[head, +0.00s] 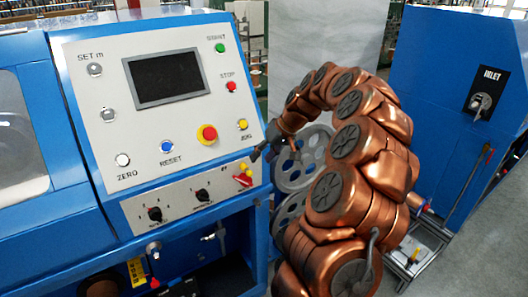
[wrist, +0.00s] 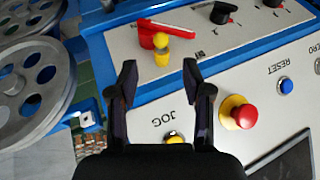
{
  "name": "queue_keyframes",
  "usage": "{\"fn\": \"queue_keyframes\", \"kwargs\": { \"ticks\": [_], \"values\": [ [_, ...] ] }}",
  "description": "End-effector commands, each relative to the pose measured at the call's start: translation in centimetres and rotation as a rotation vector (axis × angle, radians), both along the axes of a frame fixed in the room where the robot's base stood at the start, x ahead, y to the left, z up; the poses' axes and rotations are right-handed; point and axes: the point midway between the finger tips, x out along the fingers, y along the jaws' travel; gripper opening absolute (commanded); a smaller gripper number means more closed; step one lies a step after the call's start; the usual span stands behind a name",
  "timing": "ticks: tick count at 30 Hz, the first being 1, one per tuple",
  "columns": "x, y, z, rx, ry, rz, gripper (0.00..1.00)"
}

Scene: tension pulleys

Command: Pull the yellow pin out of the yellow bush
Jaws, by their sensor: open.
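A small yellow round-headed piece, which I take for the yellow pin (wrist: 160,40), stands on the grey panel beside a red lever (wrist: 150,28) in the wrist view. A second yellow part just below it, perhaps the yellow bush (wrist: 162,58), touches or overlaps it; I cannot tell how deep the pin sits. In the head view the yellow pin (head: 244,166) shows small, by the red lever (head: 242,181), at the panel's right edge. My gripper (wrist: 160,75) is open and empty, its fingers apart and pointing toward the yellow parts. In the head view my gripper (head: 258,150) is near the panel's right edge.
The panel has a red emergency knob (wrist: 237,113), a blue RESET button (wrist: 285,84), a yellow JOG button (wrist: 174,138) and black rotary switches (wrist: 223,12). Grey pulleys (wrist: 28,85) stand beside the panel. A blue cabinet (head: 435,110) stands to the right.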

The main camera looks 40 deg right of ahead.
Motion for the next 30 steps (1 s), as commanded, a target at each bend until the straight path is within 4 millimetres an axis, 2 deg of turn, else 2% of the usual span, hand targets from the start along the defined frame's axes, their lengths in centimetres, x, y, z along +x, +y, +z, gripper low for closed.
{"fn": "queue_keyframes", "kwargs": {
  "ticks": [15,24,25,30],
  "values": [
    [2.6,2.0,-5.2,-0.001,0.0,-0.002,0.49],
    [2.7,2.1,-5.7,-0.002,-0.001,-0.002,0.49],
    [2.7,2.1,-5.7,-0.002,-0.001,-0.002,0.48],
    [2.7,2.0,-5.7,-0.001,-0.001,-0.003,0.31]
  ]
}}
